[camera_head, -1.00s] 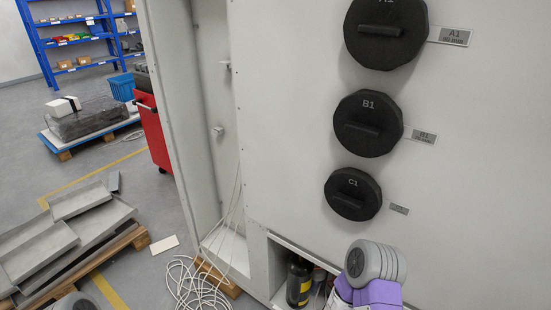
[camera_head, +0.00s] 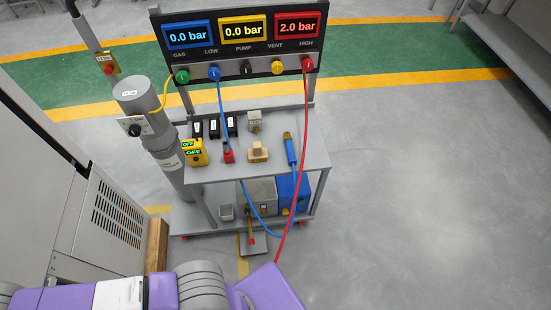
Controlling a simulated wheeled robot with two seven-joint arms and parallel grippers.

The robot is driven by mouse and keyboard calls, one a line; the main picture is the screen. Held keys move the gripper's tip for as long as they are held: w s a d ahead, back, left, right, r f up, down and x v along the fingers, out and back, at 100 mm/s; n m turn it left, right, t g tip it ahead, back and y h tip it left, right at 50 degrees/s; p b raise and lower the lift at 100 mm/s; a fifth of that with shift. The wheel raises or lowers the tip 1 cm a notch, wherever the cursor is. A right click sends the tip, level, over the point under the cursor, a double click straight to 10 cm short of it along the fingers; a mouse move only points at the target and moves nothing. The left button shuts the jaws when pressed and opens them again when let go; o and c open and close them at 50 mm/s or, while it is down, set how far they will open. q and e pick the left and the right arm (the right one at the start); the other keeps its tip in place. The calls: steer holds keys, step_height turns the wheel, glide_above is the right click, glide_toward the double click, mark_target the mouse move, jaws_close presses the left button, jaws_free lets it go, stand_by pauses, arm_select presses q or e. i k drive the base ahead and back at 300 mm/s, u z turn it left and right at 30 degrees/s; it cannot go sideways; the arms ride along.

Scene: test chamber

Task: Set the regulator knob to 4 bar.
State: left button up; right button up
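A black knob (camera_head: 135,130) sits on a white plate on the side of a grey upright cylinder (camera_head: 137,95), left of the cart. It looks like the regulator knob, but its scale marks are too small to read. On the cart's black panel (camera_head: 244,48), the blue GAS display (camera_head: 188,35) and yellow display (camera_head: 243,28) read 0.0 bar. The red HIGH display (camera_head: 297,25) reads 2.0 bar. Neither gripper is in view. Only purple and grey links of my arm show along the bottom edge.
Blue (camera_head: 262,218) and red (camera_head: 300,196) hoses hang down in front. A vented cabinet (camera_head: 105,215) stands at left. The floor at right is clear.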

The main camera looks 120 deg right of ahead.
mark_target(134, 130)
steer(key=z, duration=3.8)
